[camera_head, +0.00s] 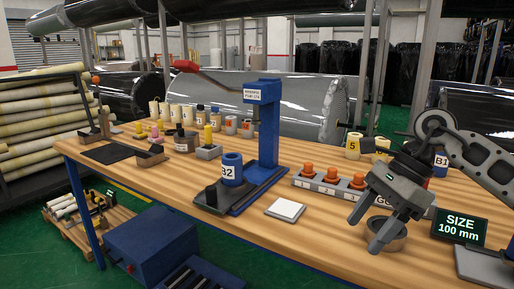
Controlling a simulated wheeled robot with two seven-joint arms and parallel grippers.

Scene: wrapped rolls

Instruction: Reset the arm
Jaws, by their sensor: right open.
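My right gripper (366,232) comes in from the right and hangs over the right part of the wooden workbench (330,240). Its two fingers are apart. A round dark ring-like piece (390,243) sits on the bench right behind and below the fingers. I cannot tell whether the fingers touch it. My left gripper is not in view.
A blue press (268,130) with a red-tipped lever holds a blue cylinder marked B2 (232,168). A white square plate (285,209), a grey block with orange knobs (330,184) and a SIZE 100 mm display (461,227) are close by. Small rolls stand farther back.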

